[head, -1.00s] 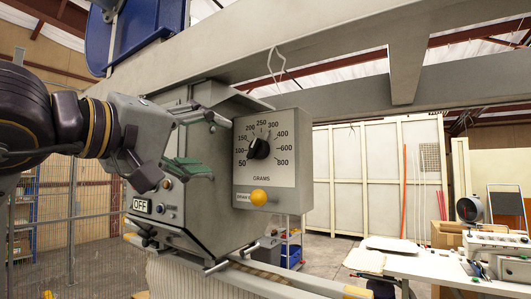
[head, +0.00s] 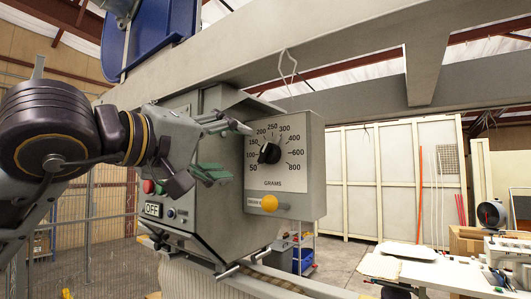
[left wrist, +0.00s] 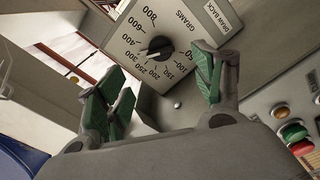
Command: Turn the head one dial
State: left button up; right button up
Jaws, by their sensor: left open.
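The head one dial (head: 270,153) is a round black knob on a pale panel marked in grams from 50 to 800. It also shows in the left wrist view (left wrist: 161,47), upside down, with its white mark on the 250–300 side. My left gripper (head: 229,150) is open and empty, just left of the dial in the head view and apart from it. In the left wrist view its green-padded fingers (left wrist: 163,85) are spread, with the dial beyond the gap between them. My right gripper is not in view.
A yellow knob (head: 269,202) sits below the dial. The grey box (head: 212,215) carries an OFF sign (head: 152,209) and small buttons. In the left wrist view, green and red buttons (left wrist: 293,131) are at the right. A beam (head: 350,55) runs overhead. A white table (head: 440,270) stands at right.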

aim_at(264, 154)
pick_arm(q)
jog(key=shift+p+x, duration=2.05)
jog(key=shift+x, duration=3.9)
jog(key=c, duration=1)
